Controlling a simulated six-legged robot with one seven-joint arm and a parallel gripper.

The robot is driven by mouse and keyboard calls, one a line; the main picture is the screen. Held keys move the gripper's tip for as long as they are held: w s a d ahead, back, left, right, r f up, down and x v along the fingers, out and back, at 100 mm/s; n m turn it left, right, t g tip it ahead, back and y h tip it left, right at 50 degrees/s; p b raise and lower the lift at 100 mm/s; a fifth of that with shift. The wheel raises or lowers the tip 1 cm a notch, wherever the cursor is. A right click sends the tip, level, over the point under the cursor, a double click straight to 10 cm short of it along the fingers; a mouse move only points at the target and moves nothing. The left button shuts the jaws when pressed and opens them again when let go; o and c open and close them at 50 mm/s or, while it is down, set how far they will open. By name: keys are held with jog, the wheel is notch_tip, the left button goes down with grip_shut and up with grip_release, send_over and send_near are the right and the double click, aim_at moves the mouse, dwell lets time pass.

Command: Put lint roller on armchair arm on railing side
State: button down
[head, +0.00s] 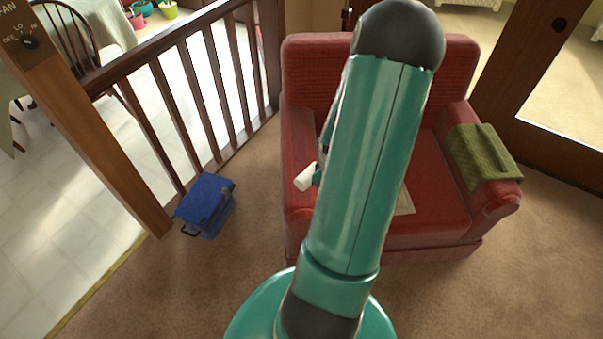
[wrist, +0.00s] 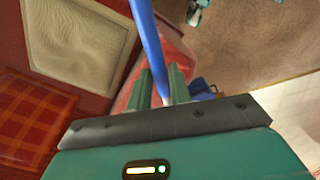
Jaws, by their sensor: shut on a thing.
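The lint roller shows its white end (head: 305,177) in the head view, at the armchair's railing-side arm (head: 299,203). In the wrist view its blue handle (wrist: 149,42) runs between the fingers of my gripper (wrist: 161,78), which is shut on it. The red armchair (head: 440,195) faces me. Its left arm, on the side of the railing (head: 165,85), lies behind the roller and fingers in the wrist view. My own arm hides much of the chair and most of the gripper in the head view. I cannot tell whether the roller touches the armrest.
A blue box (head: 205,205) stands on the carpet between railing and chair. A green cloth (head: 483,156) covers the chair's right arm. A pale framed item (wrist: 78,42) and a red plaid piece (wrist: 35,118) show in the wrist view. Carpet in front is clear.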

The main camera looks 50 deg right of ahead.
jog(key=w+f, duration=0.1)
jog(key=w, duration=0.1)
jog(key=w+d+f, duration=0.1)
jog(key=w, duration=0.2)
jog(key=w+f, duration=0.2)
jog(key=shift+w+d, duration=0.3)
jog(key=shift+d, duration=0.1)
jog(key=w+f, duration=0.1)
jog(key=f, duration=0.1)
jog(key=w+d+f, duration=0.1)
jog(key=w+f, duration=0.1)
jog(key=shift+w+f, duration=0.2)
jog(key=shift+w, duration=0.1)
jog(key=shift+w+f, duration=0.2)
jog(key=shift+f, duration=0.05)
jog(key=shift+w+d+f, duration=0.1)
jog(key=shift+w+f, duration=0.05)
jog(key=shift+f, duration=1.5)
jog(key=shift+f, duration=0.1)
jog(key=c, duration=1.3)
grip_release()
